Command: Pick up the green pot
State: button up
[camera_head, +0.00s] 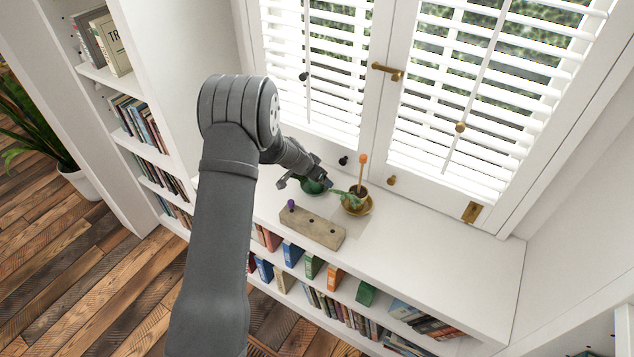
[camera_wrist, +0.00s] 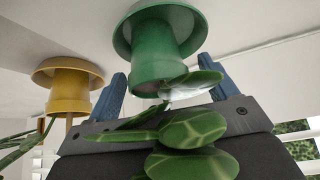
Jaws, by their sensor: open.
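The green pot (camera_wrist: 158,55) stands on a green saucer (camera_wrist: 190,22) and holds a plant with broad, pale-veined leaves (camera_wrist: 192,130). The wrist view shows it upside down. My gripper (camera_wrist: 162,67) is open, with one blue finger on each side of the pot near its rim; I cannot tell whether either finger touches it. Leaves lie across the front of my gripper's body. In the head view the green pot (camera_head: 314,187) is on the white shelf top, partly hidden by my gripper (camera_head: 304,182).
A yellow pot (camera_wrist: 68,85) on a saucer stands beside the green one; in the head view this pot (camera_head: 356,204) has an orange-topped stick. A wooden block (camera_head: 312,228) with a purple peg lies in front. Shuttered windows stand close behind. The shelf top is clear at right.

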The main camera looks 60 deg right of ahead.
jog(key=c, duration=1.3)
notch_tip(320, 180, up, 21)
jog(key=shift+r, duration=0.1)
jog(key=shift+c, duration=0.2)
notch_tip(320, 180, down, 18)
jog(key=n+t, duration=0.1)
jog(key=n, duration=0.1)
jog(key=n+t, duration=0.1)
jog(key=shift+r+n, duration=0.2)
jog(key=shift+n, duration=0.2)
jog(key=shift+f, duration=1.45)
